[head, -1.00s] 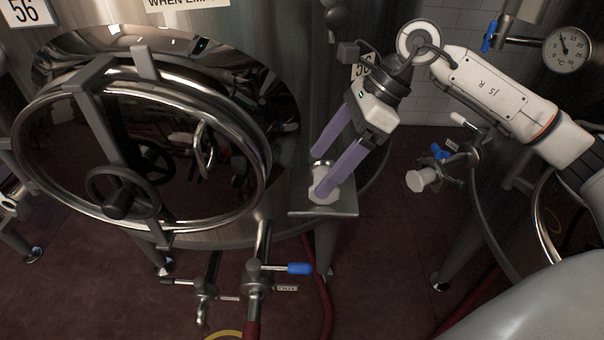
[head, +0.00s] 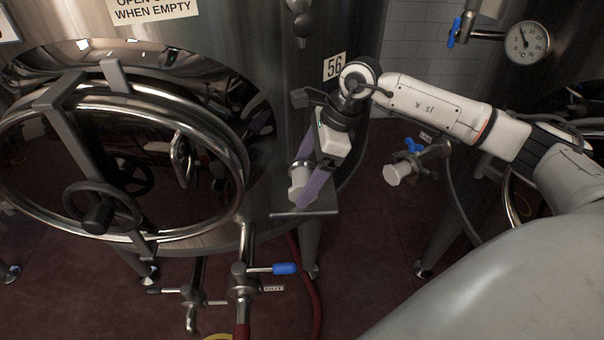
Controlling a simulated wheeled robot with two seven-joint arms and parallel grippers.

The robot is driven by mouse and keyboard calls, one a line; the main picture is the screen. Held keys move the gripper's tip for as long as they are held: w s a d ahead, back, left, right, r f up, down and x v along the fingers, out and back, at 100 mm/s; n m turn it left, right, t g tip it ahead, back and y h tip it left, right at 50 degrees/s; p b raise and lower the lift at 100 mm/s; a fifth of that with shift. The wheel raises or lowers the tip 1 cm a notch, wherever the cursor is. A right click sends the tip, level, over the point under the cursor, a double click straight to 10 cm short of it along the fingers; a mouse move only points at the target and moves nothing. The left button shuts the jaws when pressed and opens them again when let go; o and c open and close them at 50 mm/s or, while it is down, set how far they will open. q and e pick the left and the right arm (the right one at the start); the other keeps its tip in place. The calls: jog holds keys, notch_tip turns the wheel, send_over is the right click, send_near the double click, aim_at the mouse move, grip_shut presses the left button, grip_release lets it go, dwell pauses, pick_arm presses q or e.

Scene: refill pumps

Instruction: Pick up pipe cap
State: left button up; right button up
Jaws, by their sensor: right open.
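The pipe cap (head: 299,184), whitish with a metal ring at its top, stands on a small grey metal shelf (head: 318,211) fixed to the tank's front. My right gripper (head: 303,188) reaches down to it with two purple fingers, open. One finger passes in front of the cap's right side and the other is behind it, partly hidden. The cap lies between or right beside the fingers; I cannot tell whether they touch it. My left gripper is not in view.
A round tank hatch with a handwheel (head: 97,212) is left of the shelf. A blue-handled valve (head: 270,268) and a red hose (head: 307,290) are below. Another valve with a whitish end (head: 397,174) is to the right. A gauge (head: 527,42) is at upper right.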

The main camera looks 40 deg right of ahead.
aim_at(302, 176)
jog(key=shift+w+a+f, duration=0.1)
jog(key=shift+f, duration=0.15)
jog(key=c, duration=1.3)
jog(key=shift+r, duration=0.15)
jog(key=shift+a+r+b, duration=0.1)
jog(key=shift+r+b, duration=0.1)
jog(key=shift+b, duration=0.15)
notch_tip(302, 176, up, 7)
jog(key=shift+f+b, duration=0.1)
jog(key=shift+b, duration=0.25)
jog(key=s+a+b, duration=0.3)
jog(key=s+a, duration=1)
jog(key=a, duration=0.1)
jog(key=shift+s+a+f, duration=0.2)
jog(key=shift+s+a, duration=0.05)
jog(key=shift+s, duration=0.1)
